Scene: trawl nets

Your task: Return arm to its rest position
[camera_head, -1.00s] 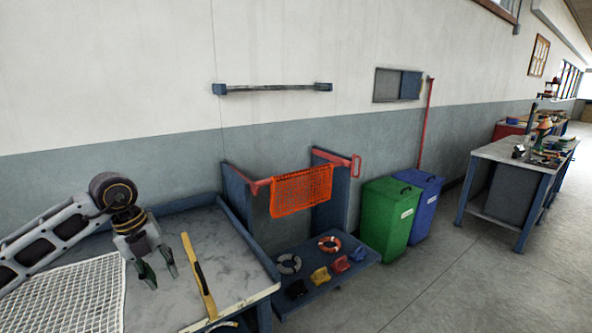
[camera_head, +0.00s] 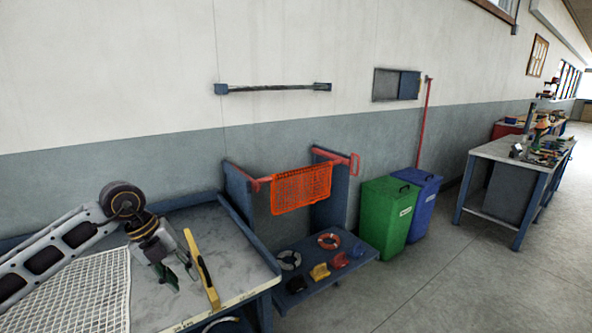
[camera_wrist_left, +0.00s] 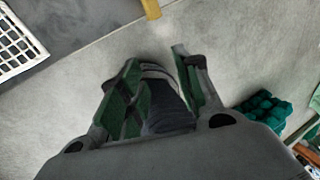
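My left arm (camera_head: 55,247) reaches in from the left over the grey workbench (camera_head: 235,250). Its gripper (camera_head: 179,275) points down at the bench, just left of a yellow-handled tool (camera_head: 201,268). In the left wrist view the two fingers (camera_wrist_left: 155,60) stand apart, with a dark part visible between them; I see no object clearly held. The yellow tool's end shows at the top of that view (camera_wrist_left: 151,8). Whether the fingers touch the bench or tool I cannot tell. My right gripper is not in view.
A white net (camera_head: 85,295) lies on the bench at left. To the right stand a rack with an orange net (camera_head: 301,187), a low shelf with rings, a green bin (camera_head: 385,215) and a blue bin (camera_head: 425,200). Open floor lies at the lower right.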

